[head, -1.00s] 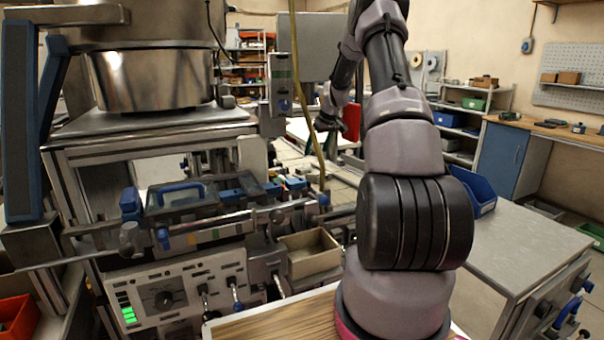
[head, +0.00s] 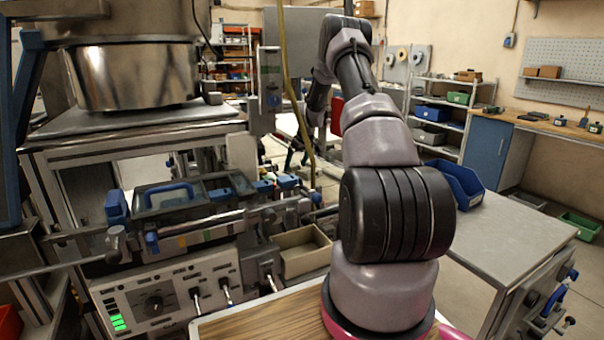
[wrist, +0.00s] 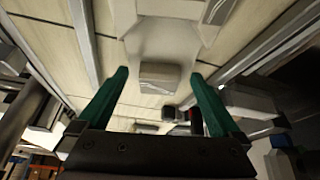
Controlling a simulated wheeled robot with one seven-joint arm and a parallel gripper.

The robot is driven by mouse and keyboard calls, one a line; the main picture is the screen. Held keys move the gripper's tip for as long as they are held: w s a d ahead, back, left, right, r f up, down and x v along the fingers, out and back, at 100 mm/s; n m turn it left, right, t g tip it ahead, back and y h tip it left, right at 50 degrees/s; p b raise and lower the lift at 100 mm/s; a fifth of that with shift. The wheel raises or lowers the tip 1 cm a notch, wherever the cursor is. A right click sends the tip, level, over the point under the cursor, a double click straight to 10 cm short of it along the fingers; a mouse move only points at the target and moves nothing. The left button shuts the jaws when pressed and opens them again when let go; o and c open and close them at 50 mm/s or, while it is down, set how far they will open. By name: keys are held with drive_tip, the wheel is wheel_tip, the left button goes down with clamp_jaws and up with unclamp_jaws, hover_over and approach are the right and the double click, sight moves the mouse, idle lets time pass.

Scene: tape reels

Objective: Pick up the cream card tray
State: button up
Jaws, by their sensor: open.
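A cream open-topped tray (head: 291,262) sits beside the machine's control panel in the head view, left of my arm's base; its inside looks empty. In the wrist view, my gripper (wrist: 160,75) has its two green fingers wide apart, with nothing gripped. A small pale block-like shape (wrist: 160,78) appears between and beyond the fingertips, on a light panelled surface. I cannot tell whether this shape is part of a tray. In the head view my gripper is small and partly hidden behind the hanging cable and machine parts.
A machine with rails and blue handles (head: 180,200) fills the left. A yellowish cable (head: 287,85) hangs in front of my arm. A grey bench (head: 510,240) at right carries a blue bin (head: 462,184); much of its top is clear. Shelves stand behind.

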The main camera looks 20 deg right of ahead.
drive_tip(key=shift+f, duration=0.25)
drive_tip(key=c, duration=1.6)
drive_tip(key=shift+r, duration=0.15)
